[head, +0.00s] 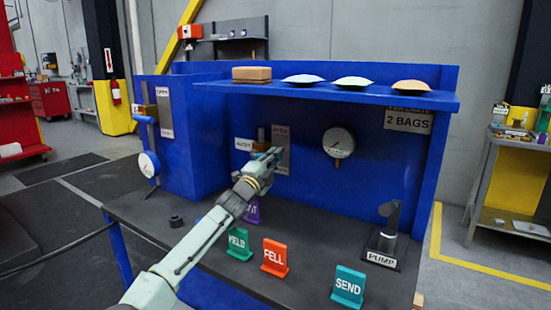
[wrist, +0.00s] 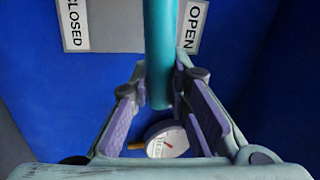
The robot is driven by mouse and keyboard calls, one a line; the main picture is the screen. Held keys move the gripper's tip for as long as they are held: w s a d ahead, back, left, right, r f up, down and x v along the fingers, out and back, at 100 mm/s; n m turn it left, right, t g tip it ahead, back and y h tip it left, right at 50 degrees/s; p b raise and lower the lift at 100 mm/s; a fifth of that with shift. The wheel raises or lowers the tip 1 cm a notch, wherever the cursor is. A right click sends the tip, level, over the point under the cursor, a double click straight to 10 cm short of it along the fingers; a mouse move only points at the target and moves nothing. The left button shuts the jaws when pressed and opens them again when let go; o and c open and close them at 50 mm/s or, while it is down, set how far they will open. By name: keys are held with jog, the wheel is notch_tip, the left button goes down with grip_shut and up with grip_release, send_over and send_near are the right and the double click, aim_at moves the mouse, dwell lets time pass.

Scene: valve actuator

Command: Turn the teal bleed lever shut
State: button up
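The teal bleed lever (wrist: 159,50) comes down from the top of the wrist view as a round bar. Its free end lies between the two fingers of my gripper (wrist: 160,78). The fingers stand apart on either side of the bar, very close to it; I cannot tell whether either touches. A CLOSED label (wrist: 73,24) is left of the lever and an OPEN label (wrist: 192,25) is right of it, with the lever nearer OPEN. In the head view, my gripper (head: 267,158) is at the blue back panel and mostly hides the lever.
A gauge (head: 338,142) is on the panel right of my gripper. A shelf (head: 350,96) with bags overhangs above. Stand-up signs, including FELL (head: 275,257) and SEND (head: 348,287), and a PUMP unit (head: 385,240) stand on the dark bench (head: 310,270) below.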

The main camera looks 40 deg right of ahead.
jog(key=o, duration=0.5)
jog(key=v, duration=1.2)
jog(key=shift+c, duration=0.6)
